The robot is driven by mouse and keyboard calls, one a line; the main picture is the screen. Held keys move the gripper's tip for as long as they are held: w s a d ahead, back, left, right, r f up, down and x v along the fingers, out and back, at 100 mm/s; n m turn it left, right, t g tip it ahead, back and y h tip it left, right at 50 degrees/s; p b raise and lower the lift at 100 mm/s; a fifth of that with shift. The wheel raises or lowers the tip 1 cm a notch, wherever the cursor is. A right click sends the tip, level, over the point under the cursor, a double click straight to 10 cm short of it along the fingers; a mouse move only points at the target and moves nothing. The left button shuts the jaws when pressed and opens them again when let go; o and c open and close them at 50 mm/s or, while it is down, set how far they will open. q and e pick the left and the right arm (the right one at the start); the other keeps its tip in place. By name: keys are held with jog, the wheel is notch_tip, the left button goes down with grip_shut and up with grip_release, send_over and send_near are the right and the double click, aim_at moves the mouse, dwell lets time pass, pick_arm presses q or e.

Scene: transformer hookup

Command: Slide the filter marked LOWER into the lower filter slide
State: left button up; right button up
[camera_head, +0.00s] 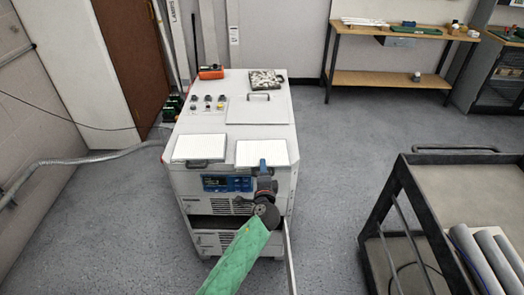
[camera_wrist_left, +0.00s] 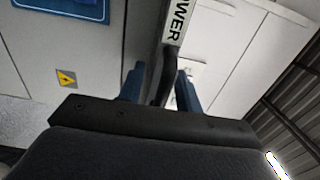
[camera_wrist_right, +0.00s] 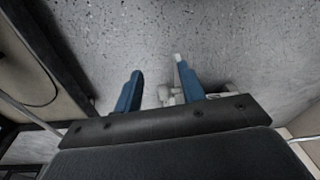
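Two flat white filters lie at the front edge of the cabinet top, a left one (camera_head: 200,148) and a right one (camera_head: 262,152). My left gripper (camera_head: 262,164) is at the front of the right filter. In the left wrist view a white label strip (camera_wrist_left: 178,22) reads "...OWER", its start cut off. A dark handle (camera_wrist_left: 169,72) is between my left gripper's blue fingers (camera_wrist_left: 160,88), with a gap beside the left finger. A dark opening (camera_head: 222,222) runs across the lower cabinet front, partly hidden by my arm. My right gripper (camera_wrist_right: 158,92) is open and empty above grey floor.
The white cabinet (camera_head: 180,190) carries small knobs (camera_head: 207,103), an orange device (camera_head: 211,72) and a tray of parts (camera_head: 266,79). A thin white panel (camera_head: 290,258) stands out at its lower right. A dark cart (camera_head: 400,190) with rolls is at right. Floor between is clear.

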jog(key=shift+s+f, duration=0.1)
jog(key=shift+s, duration=0.1)
pick_arm(q)
grip_shut()
jog(key=shift+r+p, duration=1.1)
jog(key=shift+r, duration=0.4)
pick_arm(e)
jog(key=shift+r, duration=1.05)
pick_arm(q)
jog(key=shift+s, duration=0.1)
jog(key=s, duration=1.3)
jog(key=shift+s+d+b, duration=0.35)
jog(key=shift+s+b, duration=0.05)
pick_arm(e)
jog(key=shift+f, duration=0.4)
jog(key=shift+o, duration=0.4)
